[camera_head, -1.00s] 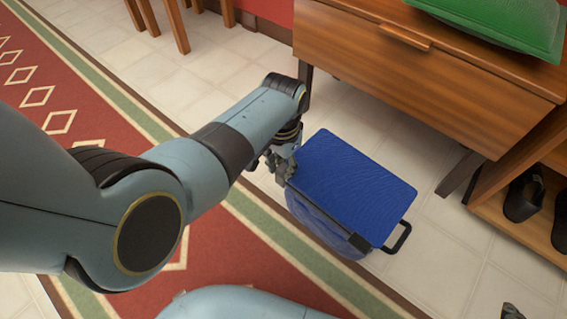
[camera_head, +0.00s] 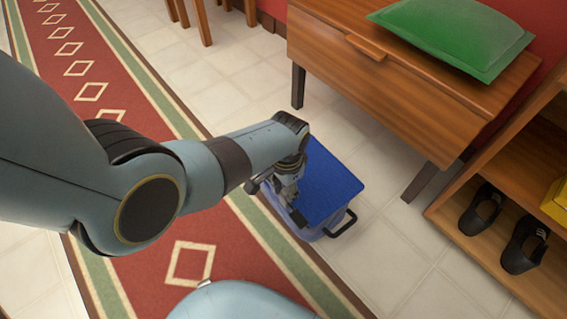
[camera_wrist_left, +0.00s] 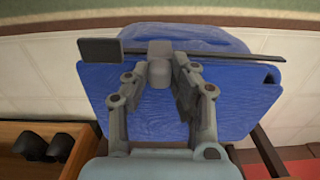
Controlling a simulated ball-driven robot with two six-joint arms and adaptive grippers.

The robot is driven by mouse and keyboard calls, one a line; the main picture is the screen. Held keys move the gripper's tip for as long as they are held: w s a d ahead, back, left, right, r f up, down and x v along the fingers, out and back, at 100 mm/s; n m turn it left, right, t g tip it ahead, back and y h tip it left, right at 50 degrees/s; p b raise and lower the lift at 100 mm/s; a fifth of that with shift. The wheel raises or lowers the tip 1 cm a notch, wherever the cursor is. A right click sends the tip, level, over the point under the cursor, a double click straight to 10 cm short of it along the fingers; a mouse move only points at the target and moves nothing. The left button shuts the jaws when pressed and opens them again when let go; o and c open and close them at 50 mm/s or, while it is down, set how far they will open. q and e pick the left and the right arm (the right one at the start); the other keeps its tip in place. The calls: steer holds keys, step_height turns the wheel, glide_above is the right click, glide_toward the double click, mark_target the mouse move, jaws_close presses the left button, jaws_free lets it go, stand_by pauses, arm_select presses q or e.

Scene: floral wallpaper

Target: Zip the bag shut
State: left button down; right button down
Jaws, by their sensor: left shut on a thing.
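The blue bag (camera_head: 328,181) stands on the tiled floor, its flat top facing up. A black handle (camera_head: 343,224) sticks out at its near right end. A thin dark zip track runs along its left edge and ends in a dark block (camera_head: 299,217). My left gripper (camera_head: 289,194) is at that edge, close to the block. In the left wrist view the gripper (camera_wrist_left: 172,78) is shut on the grey zip pull (camera_wrist_left: 160,66), which sits on the track (camera_wrist_left: 228,55), nearer the dark block (camera_wrist_left: 100,51). My right gripper is not in view.
A wooden cabinet (camera_head: 400,95) with a green cushion (camera_head: 452,35) stands behind the bag. A shelf with black shoes (camera_head: 482,208) is at the right. A red patterned rug (camera_head: 222,235) lies left of the bag. Tiles right of the bag are clear.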

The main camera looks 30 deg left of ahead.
mark_target(294, 205)
arm_select(q)
steer(key=shift+s+d, duration=0.35)
steer(key=shift+d, duration=0.45)
steer(key=shift+s+d, duration=0.3)
steer(key=shift+d, duration=0.45)
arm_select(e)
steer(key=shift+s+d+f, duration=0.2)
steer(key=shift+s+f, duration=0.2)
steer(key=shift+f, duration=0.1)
arm_select(q)
steer(key=c, duration=1.1)
jaws_free()
steer(key=shift+w+a, duration=0.1)
